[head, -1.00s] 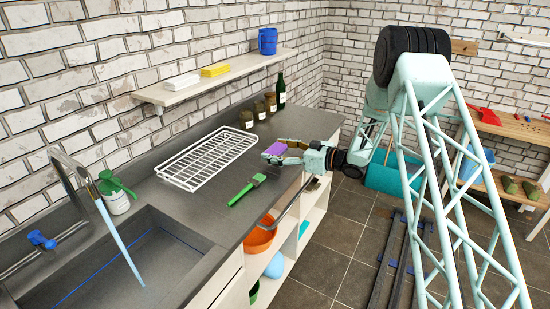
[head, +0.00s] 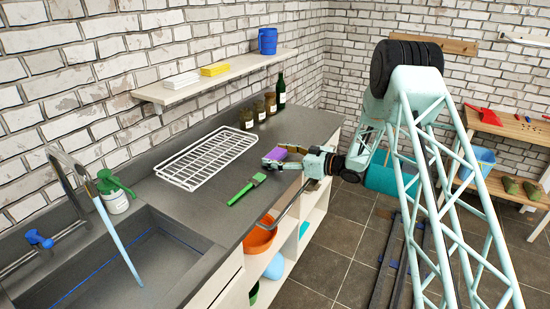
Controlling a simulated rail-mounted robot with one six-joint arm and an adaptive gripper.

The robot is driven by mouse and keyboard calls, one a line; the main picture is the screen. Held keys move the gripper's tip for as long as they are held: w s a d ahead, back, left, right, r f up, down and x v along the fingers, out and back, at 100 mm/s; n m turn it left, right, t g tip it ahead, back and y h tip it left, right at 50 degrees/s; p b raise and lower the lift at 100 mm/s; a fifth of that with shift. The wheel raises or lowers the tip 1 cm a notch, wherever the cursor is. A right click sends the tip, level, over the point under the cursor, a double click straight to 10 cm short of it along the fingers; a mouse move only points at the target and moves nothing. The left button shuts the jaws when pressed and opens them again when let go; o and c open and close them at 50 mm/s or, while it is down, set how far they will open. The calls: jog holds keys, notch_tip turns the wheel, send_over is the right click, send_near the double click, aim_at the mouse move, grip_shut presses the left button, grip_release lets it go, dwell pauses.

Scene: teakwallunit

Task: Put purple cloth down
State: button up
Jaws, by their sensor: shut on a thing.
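The purple cloth (head: 276,154) is a small folded piece over the right part of the grey countertop (head: 215,236). My gripper (head: 275,159) is shut on it, with the fingers reaching in from the right. The cloth is at or just above the counter surface; I cannot tell whether it touches. Part of it is hidden by the fingers.
A white wire rack (head: 207,157) lies left of the cloth, and a green brush (head: 248,188) lies in front. Several jars (head: 258,111) and a dark bottle (head: 281,93) stand along the wall. The sink (head: 130,255) is at the front left. Bare counter lies behind the gripper.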

jog(key=shift+f, duration=0.2)
dwell(0.3)
jog(key=o, duration=0.9)
jog(key=shift+c, duration=0.2)
jog(key=shift+r, duration=0.2)
jog(key=p+v, duration=0.2)
jog(key=v, duration=1)
